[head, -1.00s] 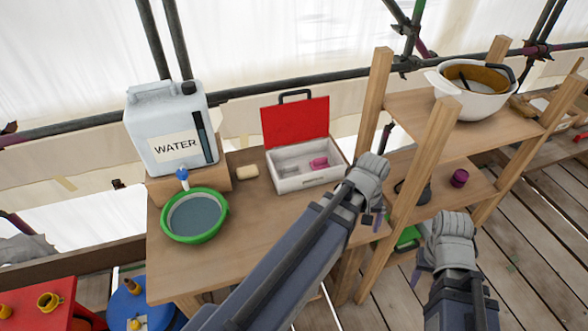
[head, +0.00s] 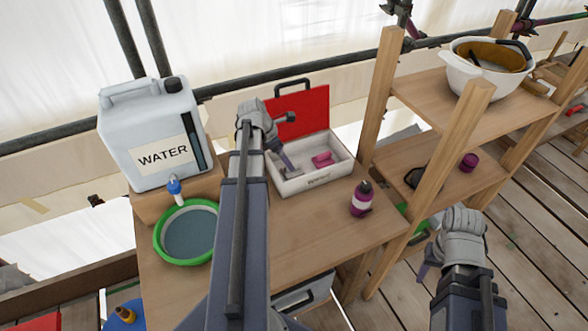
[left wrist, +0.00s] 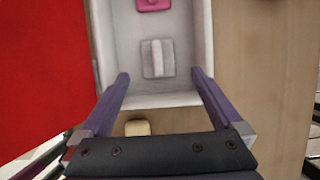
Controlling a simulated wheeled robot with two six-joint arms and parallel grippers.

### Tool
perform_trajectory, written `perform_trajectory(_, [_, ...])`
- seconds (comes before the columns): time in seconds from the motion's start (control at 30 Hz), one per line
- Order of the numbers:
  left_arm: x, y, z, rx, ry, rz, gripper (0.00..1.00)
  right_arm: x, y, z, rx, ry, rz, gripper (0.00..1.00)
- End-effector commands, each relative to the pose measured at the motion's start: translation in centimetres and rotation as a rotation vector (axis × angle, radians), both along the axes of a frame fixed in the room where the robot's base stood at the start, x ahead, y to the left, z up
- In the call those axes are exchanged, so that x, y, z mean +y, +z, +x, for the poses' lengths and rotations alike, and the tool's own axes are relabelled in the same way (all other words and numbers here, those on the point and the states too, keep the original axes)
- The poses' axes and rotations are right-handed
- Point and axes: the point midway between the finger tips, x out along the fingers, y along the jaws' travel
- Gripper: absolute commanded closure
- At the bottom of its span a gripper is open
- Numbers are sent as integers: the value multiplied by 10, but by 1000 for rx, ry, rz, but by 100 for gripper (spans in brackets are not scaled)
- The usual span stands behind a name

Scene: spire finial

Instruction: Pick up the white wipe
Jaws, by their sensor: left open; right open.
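The white wipe (left wrist: 157,58) looks like a small folded pale square with a lighter band. It lies flat on the floor of the white box (left wrist: 112,45), in the left wrist view. My right gripper (head: 428,258) is open and empty, low at the right.
A pink item (left wrist: 152,4) shares the box. A beige block (left wrist: 137,127) is beside it. A purple bottle (head: 362,198) stands right of the box. A water jug (head: 150,130) and green basin (head: 160,245) are left; a wooden shelf (head: 440,108) is right.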

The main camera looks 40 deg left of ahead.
Motion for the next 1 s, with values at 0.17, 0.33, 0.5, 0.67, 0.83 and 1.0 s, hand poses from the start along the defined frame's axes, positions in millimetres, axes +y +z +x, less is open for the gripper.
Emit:
perform_trajectory(0.17, [-1, -5, 1, 0, 1, 0, 0, 0, -5, 0, 0, 0, 0, 50])
perform_trajectory(0.33, [-3, -20, 7, 1, -2, 0, 0, 0, -20, 0, 0, 0, 0, 50])
perform_trajectory(0.5, [-5, -25, 10, 1, -2, 1, 0, 0, -25, 0, 0, 0, 0, 50])
perform_trajectory(0.67, [-5, -28, 11, 1, -2, 0, 0, 0, -28, 0, 0, 0, 0, 50])
perform_trajectory(0.83, [-7, -44, 19, 1, -4, 1, 0, 0, -43, 0, 0, 0, 0, 50])
perform_trajectory(1.0, [-9, -64, 28, 1, -3, 1, 0, 0, -64, 0, 0, 0, 0, 50])
